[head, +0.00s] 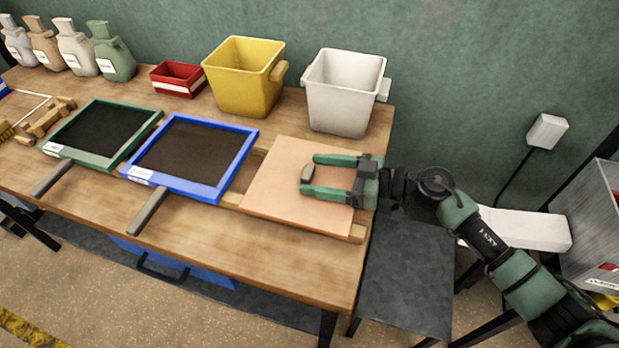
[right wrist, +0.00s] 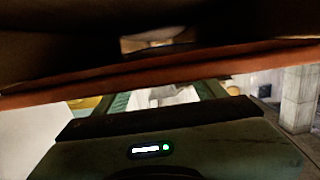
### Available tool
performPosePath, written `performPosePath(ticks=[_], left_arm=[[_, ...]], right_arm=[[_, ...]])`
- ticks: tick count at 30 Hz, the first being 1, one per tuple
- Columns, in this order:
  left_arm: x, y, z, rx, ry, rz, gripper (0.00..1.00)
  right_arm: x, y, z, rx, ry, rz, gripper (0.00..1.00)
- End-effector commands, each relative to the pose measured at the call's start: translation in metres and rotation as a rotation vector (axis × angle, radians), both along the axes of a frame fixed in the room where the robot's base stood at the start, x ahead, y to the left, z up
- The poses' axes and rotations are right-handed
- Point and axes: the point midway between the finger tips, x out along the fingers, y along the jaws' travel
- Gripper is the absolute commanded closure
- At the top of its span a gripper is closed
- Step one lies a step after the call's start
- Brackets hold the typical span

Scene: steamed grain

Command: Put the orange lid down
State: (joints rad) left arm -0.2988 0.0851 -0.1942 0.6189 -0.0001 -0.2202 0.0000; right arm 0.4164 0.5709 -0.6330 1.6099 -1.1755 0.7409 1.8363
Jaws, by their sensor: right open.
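The orange lid (head: 272,187), a flat pale-orange square panel, lies level at the right end of the table, over wooden strips. A small grey-brown knob (head: 307,173) stands on it. My right gripper (head: 310,175) is above the lid, its jaws open with one finger on each side of the knob; whether they touch it I cannot tell. In the right wrist view an orange edge (right wrist: 150,76), seemingly the lid's, crosses the picture beneath a dark surface. My left gripper is not in view.
A blue-framed tray (head: 245,155) and a green-framed tray (head: 145,132) lie left of the lid. A white bin (head: 343,92), a yellow bin (head: 243,78) and a red box (head: 178,80) stand behind. Bare tabletop (head: 240,250) is in front.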

Motion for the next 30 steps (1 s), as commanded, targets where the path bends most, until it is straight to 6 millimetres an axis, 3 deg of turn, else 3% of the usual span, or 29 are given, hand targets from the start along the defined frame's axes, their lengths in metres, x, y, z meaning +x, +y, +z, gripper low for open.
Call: performPosePath(ticks=[6,14,21,22,30], left_arm=[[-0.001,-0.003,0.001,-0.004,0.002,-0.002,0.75],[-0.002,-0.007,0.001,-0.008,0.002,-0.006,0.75],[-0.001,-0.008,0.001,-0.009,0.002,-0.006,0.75],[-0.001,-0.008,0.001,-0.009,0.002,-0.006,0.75],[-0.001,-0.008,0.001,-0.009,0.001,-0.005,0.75]], right_arm=[[0.008,0.025,-0.003,0.001,0.001,0.000,0.29],[0.009,0.027,-0.004,0.001,0.000,0.000,0.29],[0.009,0.027,-0.004,0.001,0.000,-0.001,0.96],[0.009,0.027,-0.004,0.001,0.000,-0.001,1.00],[0.009,0.027,-0.002,0.003,-0.002,-0.001,1.00]])
